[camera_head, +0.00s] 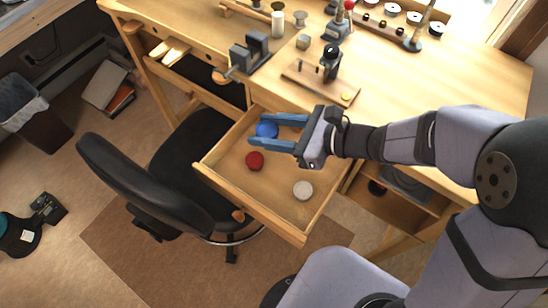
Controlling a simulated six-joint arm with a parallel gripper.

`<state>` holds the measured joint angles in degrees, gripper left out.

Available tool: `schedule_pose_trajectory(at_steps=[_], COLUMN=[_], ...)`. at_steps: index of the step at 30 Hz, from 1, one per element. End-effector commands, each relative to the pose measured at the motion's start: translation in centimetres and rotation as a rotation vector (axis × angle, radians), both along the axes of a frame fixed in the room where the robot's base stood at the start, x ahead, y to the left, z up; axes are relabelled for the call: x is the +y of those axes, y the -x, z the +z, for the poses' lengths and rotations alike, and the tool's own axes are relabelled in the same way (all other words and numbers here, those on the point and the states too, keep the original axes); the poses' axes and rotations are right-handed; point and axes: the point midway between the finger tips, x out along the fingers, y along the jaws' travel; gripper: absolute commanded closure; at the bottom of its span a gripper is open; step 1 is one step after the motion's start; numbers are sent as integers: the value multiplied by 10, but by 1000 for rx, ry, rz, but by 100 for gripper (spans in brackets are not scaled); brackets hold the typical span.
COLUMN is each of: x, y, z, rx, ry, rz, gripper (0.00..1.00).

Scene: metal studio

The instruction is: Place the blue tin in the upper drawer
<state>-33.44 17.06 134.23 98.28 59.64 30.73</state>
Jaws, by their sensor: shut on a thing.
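The blue tin (266,129) is small and round. My gripper (264,131) is shut on it, with a blue finger on either side, and holds it over the far left part of the open upper drawer (270,207). I cannot tell from this one view whether the tin touches the drawer floor. A dark red tin (254,161) and a white tin (303,190) are in the drawer, apart from the blue one. My fingers hide part of the drawer's back.
The drawer sticks out from a wooden workbench (455,85). A vise (250,52) and a small tool stand (329,72) are on the bench top behind it. A black chair (150,185) stands close on the left. The drawer's front middle is clear.

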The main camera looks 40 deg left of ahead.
Motion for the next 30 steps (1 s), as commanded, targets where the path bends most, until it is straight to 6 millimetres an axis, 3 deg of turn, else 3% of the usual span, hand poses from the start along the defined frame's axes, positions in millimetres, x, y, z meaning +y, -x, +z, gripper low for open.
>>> schedule_pose_trajectory(at_steps=[6, 12, 18, 26, 30], x=[-1, 0, 0, 0, 0], y=[1, 0, 0, 0, 0], z=[-52, -86, -103, -106, -118], rx=[7, 4, 1, -1, 2], ry=[4, 2, -1, -1, 1], rz=[0, 2, 1, 2, 1], gripper=[82, 82, 82, 82, 82])
